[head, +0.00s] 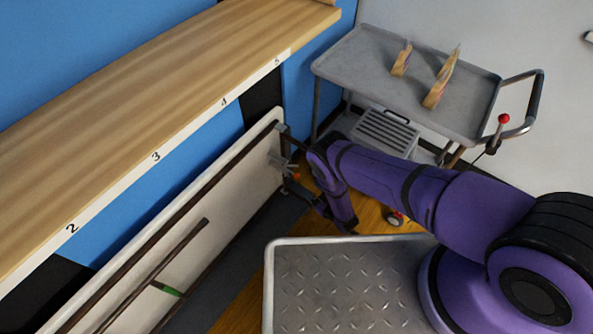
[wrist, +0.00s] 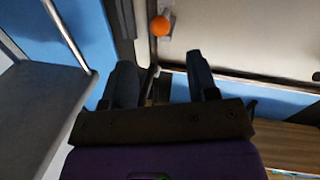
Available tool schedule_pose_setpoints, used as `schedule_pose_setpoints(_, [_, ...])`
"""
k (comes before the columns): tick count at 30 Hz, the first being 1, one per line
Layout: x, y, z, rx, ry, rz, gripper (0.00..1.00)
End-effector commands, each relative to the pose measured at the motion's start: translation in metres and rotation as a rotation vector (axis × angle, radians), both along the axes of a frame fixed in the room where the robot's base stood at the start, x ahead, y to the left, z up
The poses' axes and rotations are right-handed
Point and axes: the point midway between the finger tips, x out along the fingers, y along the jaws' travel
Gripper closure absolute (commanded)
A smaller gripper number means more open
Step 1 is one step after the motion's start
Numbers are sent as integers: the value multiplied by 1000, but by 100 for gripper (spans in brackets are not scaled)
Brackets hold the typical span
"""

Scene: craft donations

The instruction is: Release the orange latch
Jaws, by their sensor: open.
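The orange latch shows in the wrist view as a round orange knob (wrist: 160,26) on a small grey fitting against a pale panel (wrist: 240,35). My gripper (wrist: 162,72) is open, its two dark fingers apart with nothing held between them. The knob appears above the fingertips in the picture, in line with the gap and clear of both fingers. In the head view my gripper (head: 289,158) is at the far end of the white panel, and only a small orange spot (head: 296,176) shows there. My arm and gripper partly hide the latch.
A wooden shelf (head: 150,90) with numbered edge overhangs the panel on the left. A grey cart (head: 400,85) with two small packages stands behind my arm. A red-tipped lever (head: 503,119) shows by the cart's handle. A dark rod (head: 160,270) lies along the panel.

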Motion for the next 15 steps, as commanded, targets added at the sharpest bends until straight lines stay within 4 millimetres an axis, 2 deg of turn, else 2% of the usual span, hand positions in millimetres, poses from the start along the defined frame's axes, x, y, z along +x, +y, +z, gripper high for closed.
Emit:
schedule_pose_setpoints(9, [41,37,1,2,-2,2,46])
schedule_pose_setpoints(15, [62,54,1,1,-2,-1,46])
